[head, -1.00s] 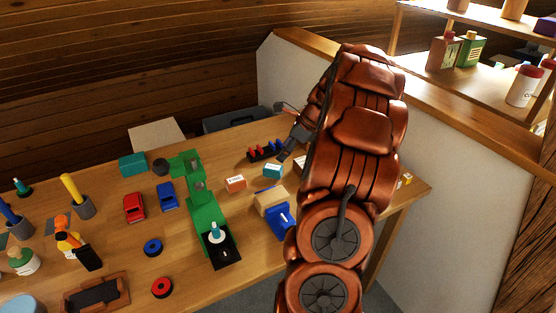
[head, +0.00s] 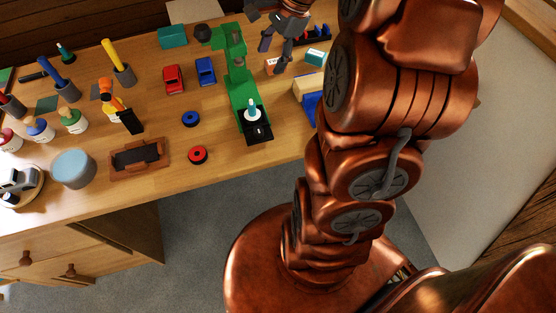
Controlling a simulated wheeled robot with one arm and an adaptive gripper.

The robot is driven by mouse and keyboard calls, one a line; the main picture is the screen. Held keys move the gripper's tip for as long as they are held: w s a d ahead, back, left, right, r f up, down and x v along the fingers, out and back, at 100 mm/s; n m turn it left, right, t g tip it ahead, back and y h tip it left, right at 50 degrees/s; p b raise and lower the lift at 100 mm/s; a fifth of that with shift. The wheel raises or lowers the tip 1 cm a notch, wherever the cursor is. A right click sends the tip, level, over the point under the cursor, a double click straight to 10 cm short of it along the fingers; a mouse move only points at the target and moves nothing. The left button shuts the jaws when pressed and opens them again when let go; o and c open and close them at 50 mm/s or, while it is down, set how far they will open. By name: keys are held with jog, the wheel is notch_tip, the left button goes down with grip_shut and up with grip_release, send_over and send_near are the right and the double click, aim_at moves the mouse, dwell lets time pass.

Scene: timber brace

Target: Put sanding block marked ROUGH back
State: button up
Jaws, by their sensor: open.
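Two small blocks with white labels lie on the workbench below my gripper: an orange one (head: 271,66) and a teal one (head: 316,57). The lettering is too small to read, so I cannot tell which is marked ROUGH. My gripper (head: 276,46) is open and empty, its fingers pointing down just above and beside the orange block. A finger partly covers that block. I cannot tell whether they touch.
A green machine (head: 237,84) stands left of my gripper. A light wooden block (head: 308,86) over a blue part is at the right, partly behind my arm. A brown tray (head: 118,172) with a dark inside lies front left.

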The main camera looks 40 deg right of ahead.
jog(key=s+a+n+g+h, duration=0.1)
jog(key=s+a+n+g, duration=0.2)
jog(key=s+a+n, duration=0.9)
jog(key=s+a+f+n+h, duration=0.1)
jog(key=s+a+n, duration=0.1)
jog(key=s, duration=0.4)
jog(key=s+a+f+n+h, duration=0.1)
jog(key=s+a+n, duration=0.1)
jog(key=s+n, duration=0.3)
jog(key=shift+s+a+g, duration=0.25)
jog(key=shift+s+g, duration=0.15)
jog(key=shift+r, duration=0.15)
notch_tip(320, 180, up, 8)
jog(key=p, duration=0.8)
jog(key=shift+c, duration=0.3)
